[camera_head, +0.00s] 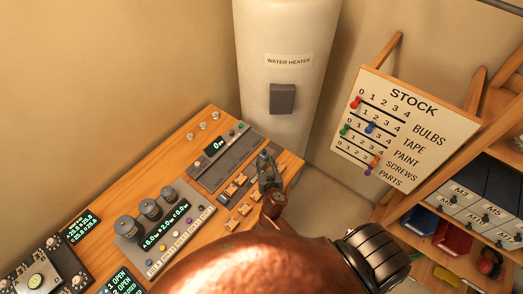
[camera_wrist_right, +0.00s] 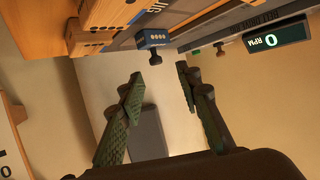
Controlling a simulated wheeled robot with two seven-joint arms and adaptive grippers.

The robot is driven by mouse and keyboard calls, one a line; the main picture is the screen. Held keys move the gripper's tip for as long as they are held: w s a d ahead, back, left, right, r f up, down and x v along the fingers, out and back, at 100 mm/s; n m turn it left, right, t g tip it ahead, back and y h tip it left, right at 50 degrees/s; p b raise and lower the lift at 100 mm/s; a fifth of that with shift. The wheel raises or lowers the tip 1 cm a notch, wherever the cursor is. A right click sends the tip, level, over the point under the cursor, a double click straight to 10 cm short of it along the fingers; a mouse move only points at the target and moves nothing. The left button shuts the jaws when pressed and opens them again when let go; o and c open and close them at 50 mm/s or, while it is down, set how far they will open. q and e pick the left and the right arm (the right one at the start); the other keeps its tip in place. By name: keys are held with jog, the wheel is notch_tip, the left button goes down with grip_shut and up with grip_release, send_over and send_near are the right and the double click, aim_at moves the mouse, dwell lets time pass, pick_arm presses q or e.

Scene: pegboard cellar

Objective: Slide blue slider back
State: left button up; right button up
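In the right wrist view a small blue block (camera_wrist_right: 152,38) with a dark knob sits at the edge of a grey panel. In the head view my right gripper covers that end of the long grey panel (camera_head: 226,160), and I cannot make out the block there. My right gripper (camera_head: 265,160) is over the panel's right end; in the wrist view its fingers (camera_wrist_right: 158,76) are apart and empty, with the blue block just past their tips. A blue peg (camera_head: 370,127) is also on the stock board (camera_head: 430,108). My left gripper is not in view.
Orange blocks (camera_head: 236,187) stand beside the panel. A console with dark knobs (camera_head: 149,209) is at the lower left. A white water heater (camera_head: 287,40) stands behind the bench. Shelves with blue (camera_head: 420,219) and red (camera_head: 452,238) bins are at the right.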

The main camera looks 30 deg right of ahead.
aim_at(265, 152)
jog(key=shift+d+x, duration=0.2)
jog(key=shift+x, duration=1.35)
jog(key=shift+d+x, duration=0.2)
jog(key=shift+x, duration=1.4)
jog(key=shift+s+r, duration=0.1)
jog(key=shift+s, duration=0.05)
jog(key=shift+c, duration=0.4)
grip_shut()
